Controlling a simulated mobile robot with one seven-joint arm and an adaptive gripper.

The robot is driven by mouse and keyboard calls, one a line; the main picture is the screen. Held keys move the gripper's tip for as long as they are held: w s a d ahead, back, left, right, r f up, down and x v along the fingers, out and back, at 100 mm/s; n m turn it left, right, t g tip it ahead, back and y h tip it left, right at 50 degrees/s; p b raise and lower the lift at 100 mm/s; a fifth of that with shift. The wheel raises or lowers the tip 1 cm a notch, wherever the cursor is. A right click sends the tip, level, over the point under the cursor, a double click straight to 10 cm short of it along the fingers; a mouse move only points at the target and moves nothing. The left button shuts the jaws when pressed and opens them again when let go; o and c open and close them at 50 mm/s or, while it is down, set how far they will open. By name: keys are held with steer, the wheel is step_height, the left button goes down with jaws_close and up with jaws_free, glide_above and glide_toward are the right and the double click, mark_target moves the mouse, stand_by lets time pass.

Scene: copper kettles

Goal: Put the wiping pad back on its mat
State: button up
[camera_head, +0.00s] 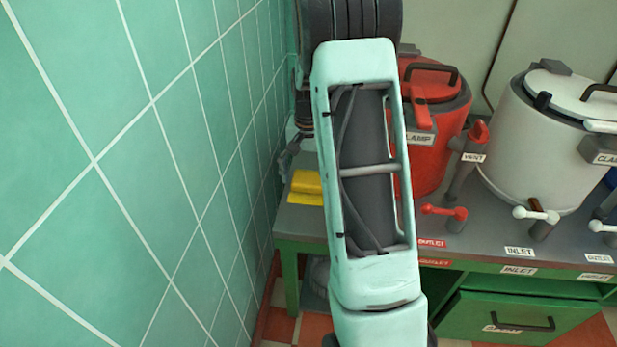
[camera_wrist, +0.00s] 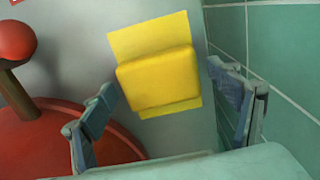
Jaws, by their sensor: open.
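The thick yellow wiping pad (camera_wrist: 158,80) lies over a thin, flat yellow mat (camera_wrist: 150,32) in the wrist view. The pad's left edge sticks out past the mat. In the head view the yellow pad (camera_head: 306,182) and mat (camera_head: 304,199) are at the left end of the bench, partly behind my arm. My gripper (camera_wrist: 161,77) is open, one finger on each side of the pad, with visible gaps. In the head view it is mostly hidden.
A green tiled wall (camera_wrist: 285,60) stands close beside the right finger. A red kettle (camera_head: 432,150) and a red valve handle (camera_head: 445,212) are right of my arm. A white kettle (camera_head: 530,150) stands farther right on the grey bench top (camera_head: 480,235).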

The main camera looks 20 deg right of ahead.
mark_target(308, 178)
step_height(308, 178, up, 12)
steer(key=p, duration=0.4)
steer(key=shift+r, duration=0.2)
